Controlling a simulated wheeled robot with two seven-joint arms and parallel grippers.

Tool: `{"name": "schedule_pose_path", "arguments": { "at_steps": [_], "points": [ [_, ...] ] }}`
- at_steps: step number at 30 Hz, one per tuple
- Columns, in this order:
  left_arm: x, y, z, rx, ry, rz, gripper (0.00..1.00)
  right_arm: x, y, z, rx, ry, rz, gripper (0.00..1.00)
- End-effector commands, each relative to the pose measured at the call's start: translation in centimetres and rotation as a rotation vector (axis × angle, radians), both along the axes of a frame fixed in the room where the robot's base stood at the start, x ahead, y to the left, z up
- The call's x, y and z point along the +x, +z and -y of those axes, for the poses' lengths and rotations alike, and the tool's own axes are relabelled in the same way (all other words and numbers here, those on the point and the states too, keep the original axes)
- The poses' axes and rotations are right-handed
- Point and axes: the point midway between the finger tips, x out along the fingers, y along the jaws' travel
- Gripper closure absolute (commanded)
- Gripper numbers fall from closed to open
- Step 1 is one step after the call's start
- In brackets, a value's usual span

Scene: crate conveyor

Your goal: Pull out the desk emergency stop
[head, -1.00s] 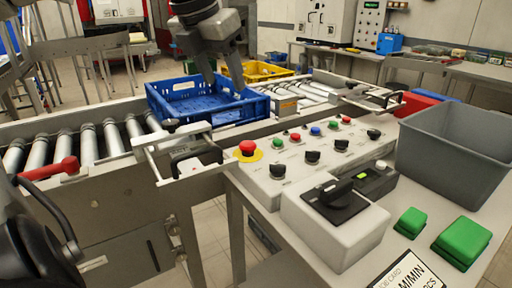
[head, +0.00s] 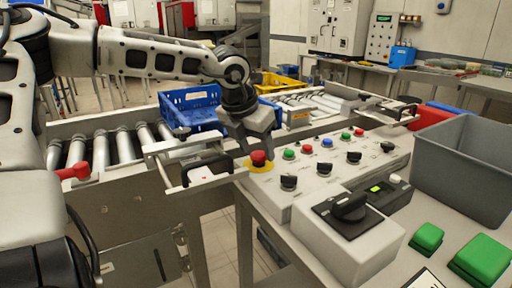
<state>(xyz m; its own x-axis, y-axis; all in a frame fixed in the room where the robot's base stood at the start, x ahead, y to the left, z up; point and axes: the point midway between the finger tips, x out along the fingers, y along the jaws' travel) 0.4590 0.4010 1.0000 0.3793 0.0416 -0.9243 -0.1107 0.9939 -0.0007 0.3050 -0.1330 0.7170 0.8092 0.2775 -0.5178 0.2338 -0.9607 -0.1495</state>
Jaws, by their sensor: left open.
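The desk emergency stop (head: 258,158) is a red mushroom button on a yellow ring, at the far left corner of the grey control panel (head: 270,196). My left gripper (head: 257,154) points down over it from behind. Its fingers are open, and one shows on each side of the red head. I cannot tell whether they touch it. My right gripper is not in view.
A blue crate (head: 177,122) stands on the roller conveyor behind my left arm. Several coloured buttons and black knobs sit right of the stop. A white box with a black rotary switch (head: 348,208) and a grey bin (head: 458,150) stand to the right.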

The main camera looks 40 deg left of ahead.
Motion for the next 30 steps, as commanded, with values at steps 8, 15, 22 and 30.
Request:
{"name": "schedule_pose_path", "arguments": {
  "at_steps": [8,15,22,30],
  "points": [
    [0.3,-0.6,0.0,0.0,0.0,0.002,0.45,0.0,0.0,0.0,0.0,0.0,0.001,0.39],
    [0.3,-0.6,0.0,0.0,0.0,0.001,0.78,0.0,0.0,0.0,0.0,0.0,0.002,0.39],
    [0.3,-0.3,0.0,0.001,0.0,0.004,1.0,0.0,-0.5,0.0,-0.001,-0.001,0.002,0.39],
    [0.3,0.8,0.0,0.001,-0.001,0.004,1.0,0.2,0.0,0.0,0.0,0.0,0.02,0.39]
  ]
}}
